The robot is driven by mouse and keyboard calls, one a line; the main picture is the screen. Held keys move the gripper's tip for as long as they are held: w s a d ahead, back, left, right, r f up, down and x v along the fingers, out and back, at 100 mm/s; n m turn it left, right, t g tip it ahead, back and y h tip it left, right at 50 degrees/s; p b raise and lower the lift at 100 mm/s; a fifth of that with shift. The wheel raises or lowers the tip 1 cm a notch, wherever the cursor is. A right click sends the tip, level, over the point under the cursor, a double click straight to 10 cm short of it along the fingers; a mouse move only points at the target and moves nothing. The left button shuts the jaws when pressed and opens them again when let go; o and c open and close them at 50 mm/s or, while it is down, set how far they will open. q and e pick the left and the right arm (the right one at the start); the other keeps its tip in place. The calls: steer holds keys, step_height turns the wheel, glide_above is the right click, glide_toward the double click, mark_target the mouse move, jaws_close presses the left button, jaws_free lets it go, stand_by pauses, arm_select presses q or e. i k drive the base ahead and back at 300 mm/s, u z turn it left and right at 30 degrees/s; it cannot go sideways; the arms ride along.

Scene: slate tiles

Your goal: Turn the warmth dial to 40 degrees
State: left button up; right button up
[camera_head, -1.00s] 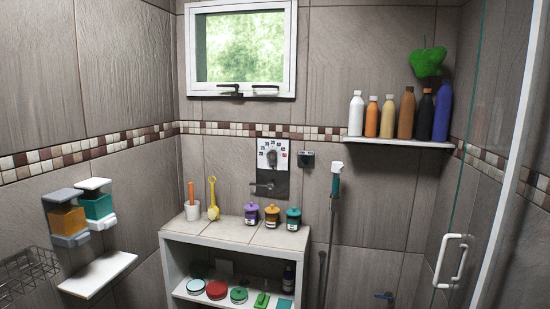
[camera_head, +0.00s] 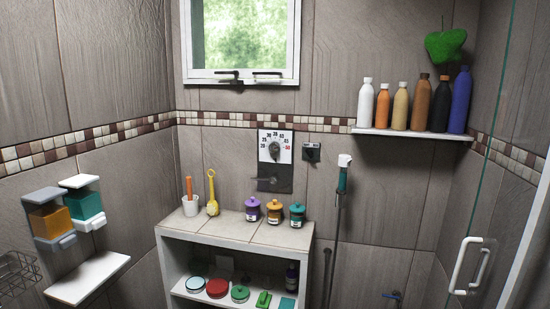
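The warmth dial is a grey round knob (camera_head: 274,150) on a white plate (camera_head: 265,136) with small printed numbers, some in red on the right side. It is on the back wall just under the mosaic band, left of centre in the head view. The numbers and the knob's pointer are too small to read surely. A dark panel (camera_head: 281,184) with a lever (camera_head: 266,181) is directly below the plate. Neither of my grippers shows in the head view.
A white shelf unit (camera_head: 175,259) with several jars stands below the dial. A small dark wall device (camera_head: 311,153) and a hand shower (camera_head: 344,172) are right of it. Bottles stand on a wall shelf (camera_head: 410,133). A glass door with a white handle (camera_head: 469,265) is at the right.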

mark_target(274, 147)
steer(key=z, duration=0.4)
steer(key=i, duration=1.5)
steer(key=u, duration=1.65)
steer(key=i, duration=0.6)
steer(key=z, duration=0.2)
steer(key=k, duration=0.5)
steer(key=u, duration=0.05)
